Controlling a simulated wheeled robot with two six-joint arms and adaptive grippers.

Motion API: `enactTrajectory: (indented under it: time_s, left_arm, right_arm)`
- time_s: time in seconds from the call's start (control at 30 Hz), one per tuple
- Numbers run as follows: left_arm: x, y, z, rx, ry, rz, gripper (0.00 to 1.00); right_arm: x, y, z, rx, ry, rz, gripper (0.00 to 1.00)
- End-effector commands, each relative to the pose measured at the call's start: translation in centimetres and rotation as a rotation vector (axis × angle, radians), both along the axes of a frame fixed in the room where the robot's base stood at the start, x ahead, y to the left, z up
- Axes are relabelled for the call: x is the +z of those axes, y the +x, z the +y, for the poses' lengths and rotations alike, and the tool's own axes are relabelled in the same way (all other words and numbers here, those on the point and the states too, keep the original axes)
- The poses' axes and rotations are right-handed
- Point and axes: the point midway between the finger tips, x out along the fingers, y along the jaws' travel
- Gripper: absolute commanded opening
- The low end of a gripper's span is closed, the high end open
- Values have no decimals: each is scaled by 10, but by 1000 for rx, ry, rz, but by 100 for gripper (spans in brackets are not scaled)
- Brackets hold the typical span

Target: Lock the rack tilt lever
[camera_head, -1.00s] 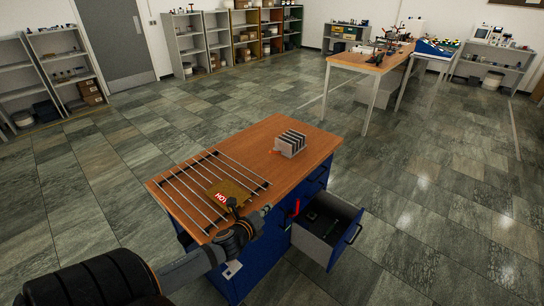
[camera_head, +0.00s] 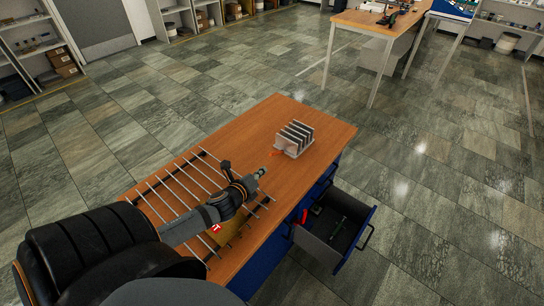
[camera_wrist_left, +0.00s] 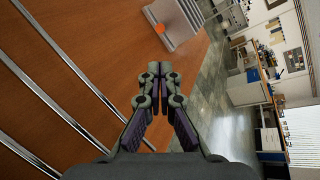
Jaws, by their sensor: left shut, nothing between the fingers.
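The rack (camera_head: 294,139) is a small grey block with upright plates, standing on the wooden bench top (camera_head: 303,110). Its orange tilt lever (camera_head: 276,153) sticks out low at its near left side. The rack shows at the top of the left wrist view (camera_wrist_left: 178,22), with the orange lever end (camera_wrist_left: 160,28) at its lower left corner. My left gripper (camera_head: 263,171) is shut and empty over the bench, a short way from the lever and apart from it. In the wrist view its fingertips (camera_wrist_left: 158,70) meet below the lever. My right gripper is not in view.
A grill of metal bars (camera_head: 163,190) lies on the bench's left part, with a yellow plate bearing a red label (camera_head: 215,229) partly under my arm. An open drawer (camera_head: 345,232) juts out at the right. Bench top around the rack is clear.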

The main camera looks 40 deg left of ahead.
Motion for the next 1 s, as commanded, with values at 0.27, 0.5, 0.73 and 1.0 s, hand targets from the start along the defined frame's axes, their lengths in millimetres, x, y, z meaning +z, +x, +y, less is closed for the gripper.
enactTrajectory:
  time_s: [0.27,0.5,0.73,1.0]
  left_arm:
    - [-6,17,3,4,-3,-2,0]
    - [-22,60,9,3,-4,-3,0]
    - [-34,87,12,1,-1,-1,0]
    - [-37,92,13,-1,0,1,0]
  right_arm:
    - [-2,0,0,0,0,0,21]
    - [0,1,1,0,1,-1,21]
    - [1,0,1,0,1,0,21]
    - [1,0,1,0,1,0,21]
